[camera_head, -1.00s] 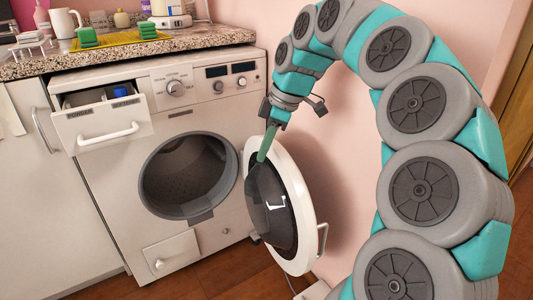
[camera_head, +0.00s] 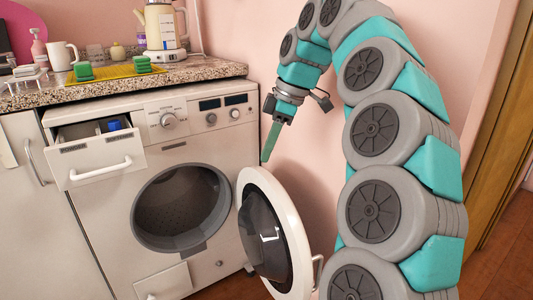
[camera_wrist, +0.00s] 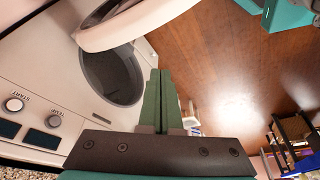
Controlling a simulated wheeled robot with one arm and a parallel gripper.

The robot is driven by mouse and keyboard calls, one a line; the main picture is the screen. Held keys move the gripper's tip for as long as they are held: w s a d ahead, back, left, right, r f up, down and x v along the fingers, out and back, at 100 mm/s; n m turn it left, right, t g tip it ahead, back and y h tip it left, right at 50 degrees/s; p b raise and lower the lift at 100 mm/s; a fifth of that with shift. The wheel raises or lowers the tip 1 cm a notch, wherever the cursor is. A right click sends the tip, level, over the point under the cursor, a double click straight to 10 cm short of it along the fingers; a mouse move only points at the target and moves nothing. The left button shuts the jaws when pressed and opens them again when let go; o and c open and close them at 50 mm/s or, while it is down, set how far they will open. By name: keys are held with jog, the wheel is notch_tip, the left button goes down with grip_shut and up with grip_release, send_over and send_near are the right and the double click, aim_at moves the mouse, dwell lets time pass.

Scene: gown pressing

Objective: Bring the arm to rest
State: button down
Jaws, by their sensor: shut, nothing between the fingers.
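My gripper (camera_head: 268,150) hangs above the open washer door in the head view, its green fingers pointing down. In the wrist view the fingers (camera_wrist: 158,100) are together with nothing between them. My arm arches over from the right side of the head view. The fingertips are near the top rim of the door (camera_head: 262,176); I cannot tell how wide the gap to it is.
The washing machine (camera_head: 218,133) stands open at its round drum opening (camera_head: 180,207), and its detergent drawer (camera_head: 97,165) is pulled out. A granite counter (camera_head: 205,70) above holds a kettle, a mug and sponges. A pink wall is behind my arm.

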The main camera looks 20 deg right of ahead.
dwell(0.4)
jog(key=s+a+f+m+g+p, duration=0.1)
jog(key=s+a+f+m, duration=0.1)
jog(key=s+a, duration=0.5)
jog(key=s+f+m+g+h+p, duration=0.1)
jog(key=s+f+m, duration=0.4)
jog(key=s+f, duration=0.3)
jog(key=s+a+f+m+g+h+p, duration=0.1)
jog(key=s+f+m, duration=0.5)
jog(key=s, duration=1.1)
notch_tip(320, 180, down, 3)
jog(key=shift+f+h+p, duration=0.1)
jog(key=shift+h+p, duration=0.3)
jog(key=shift+h, duration=0.3)
